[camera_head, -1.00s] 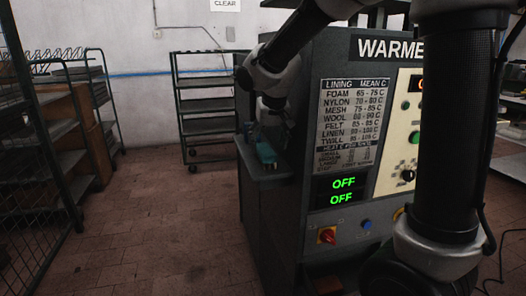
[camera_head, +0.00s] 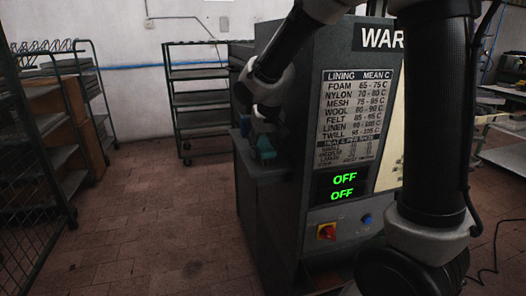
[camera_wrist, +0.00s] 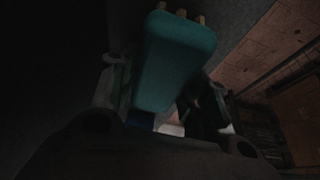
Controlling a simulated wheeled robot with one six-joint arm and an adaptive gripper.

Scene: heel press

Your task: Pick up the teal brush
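The teal brush (camera_head: 265,147) shows at the shelf on the side of the grey machine in the head view, just under my gripper (camera_head: 262,127). In the wrist view the teal brush (camera_wrist: 175,62) is large, with several pale tips at its upper end. My gripper's fingers (camera_wrist: 160,100) lie dark on either side of the brush's lower part. The shadow hides whether they touch it, so I cannot tell if they are closed on it. I cannot tell whether the brush rests on the shelf.
The grey machine (camera_head: 300,215) with a lining chart (camera_head: 345,115) and two green OFF readouts (camera_head: 343,187) stands beside my arm. A dark shelf rack (camera_head: 200,105) is behind. A mesh cage (camera_head: 35,175) stands at the left. The tiled floor (camera_head: 160,215) between is clear.

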